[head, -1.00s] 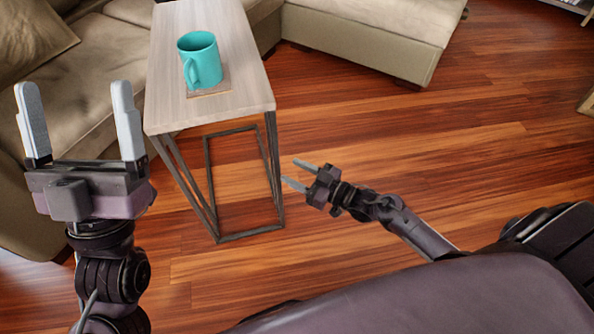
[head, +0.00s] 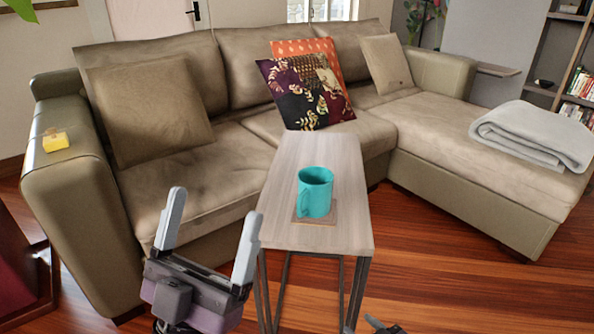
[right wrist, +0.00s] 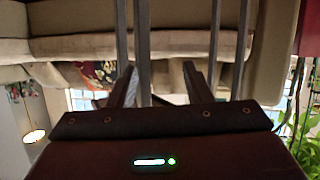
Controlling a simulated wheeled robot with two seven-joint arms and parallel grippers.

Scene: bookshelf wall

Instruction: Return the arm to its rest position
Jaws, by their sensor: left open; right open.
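My left gripper (head: 208,236) is open and empty in the head view, fingers pointing up, in front of the sofa and left of the side table. My right gripper (head: 380,326) shows only as a small dark tip at the bottom edge of the head view. In the right wrist view my right gripper (right wrist: 158,82) is open with nothing between its fingers. A teal mug (head: 315,192) stands upright on a square coaster (head: 300,218) on the side table (head: 330,160). Neither gripper touches the mug.
A beige L-shaped sofa (head: 200,185) stands behind the table, with patterned cushions (head: 300,92) and a folded grey blanket (head: 535,135). A small yellow object (head: 55,140) lies on its left armrest. Wooden floor (head: 470,280) is clear at the right. Table legs (right wrist: 145,50) show close to the right gripper.

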